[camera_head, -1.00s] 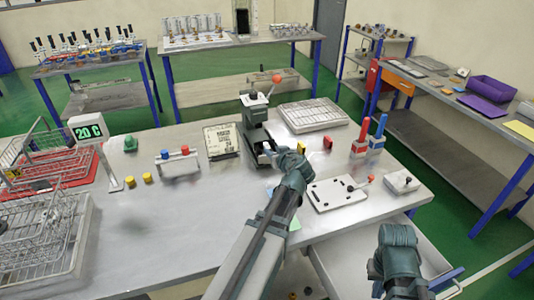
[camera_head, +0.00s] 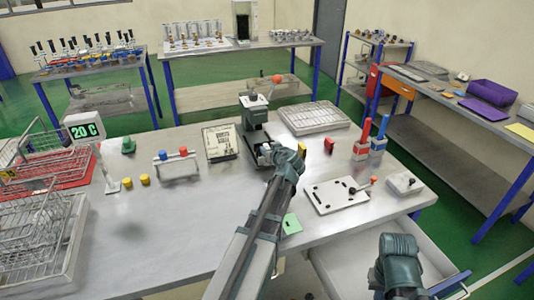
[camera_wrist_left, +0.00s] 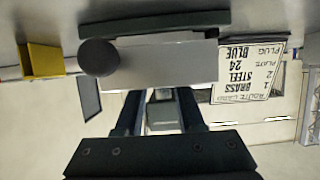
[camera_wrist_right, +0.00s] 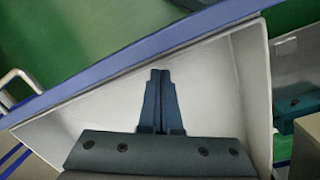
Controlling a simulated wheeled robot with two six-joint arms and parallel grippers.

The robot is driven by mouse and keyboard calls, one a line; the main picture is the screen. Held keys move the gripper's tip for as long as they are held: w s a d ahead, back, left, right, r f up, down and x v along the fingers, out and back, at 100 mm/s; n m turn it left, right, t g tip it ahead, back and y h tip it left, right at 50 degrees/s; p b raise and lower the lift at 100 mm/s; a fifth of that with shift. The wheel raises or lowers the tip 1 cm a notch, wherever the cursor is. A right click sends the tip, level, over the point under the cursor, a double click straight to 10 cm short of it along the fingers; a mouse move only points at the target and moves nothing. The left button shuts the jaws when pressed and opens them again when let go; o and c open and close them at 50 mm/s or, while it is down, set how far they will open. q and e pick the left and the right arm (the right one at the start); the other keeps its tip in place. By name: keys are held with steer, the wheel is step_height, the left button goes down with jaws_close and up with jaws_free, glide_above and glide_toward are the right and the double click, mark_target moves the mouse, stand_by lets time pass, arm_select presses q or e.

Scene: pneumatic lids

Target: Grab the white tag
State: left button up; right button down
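I cannot clearly single out a white tag. In the left wrist view a small pale grey-white piece (camera_wrist_left: 163,112) shows between my left gripper's fingers (camera_wrist_left: 160,108); whether it is the tag I cannot tell. The fingers stand apart with dark gaps beside it. A pale block (camera_wrist_left: 165,66) with a dark round knob (camera_wrist_left: 99,57) is just beyond them. In the head view my left gripper (camera_head: 268,153) is low beside the grey press (camera_head: 254,112), its tips partly hidden. My right gripper (camera_wrist_right: 160,100) has its fingers together, empty, over the open drawer.
A printed route card (camera_head: 219,142) stands left of the press; it shows upside down in the left wrist view (camera_wrist_left: 247,76). A green tag (camera_head: 291,224) lies near the front edge. A plate with black pieces (camera_head: 335,196) is to the right.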

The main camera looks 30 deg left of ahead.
arm_select(q)
jaws_close()
steer(key=shift+r, duration=0.1)
arm_select(e)
steer(key=shift+r, duration=0.1)
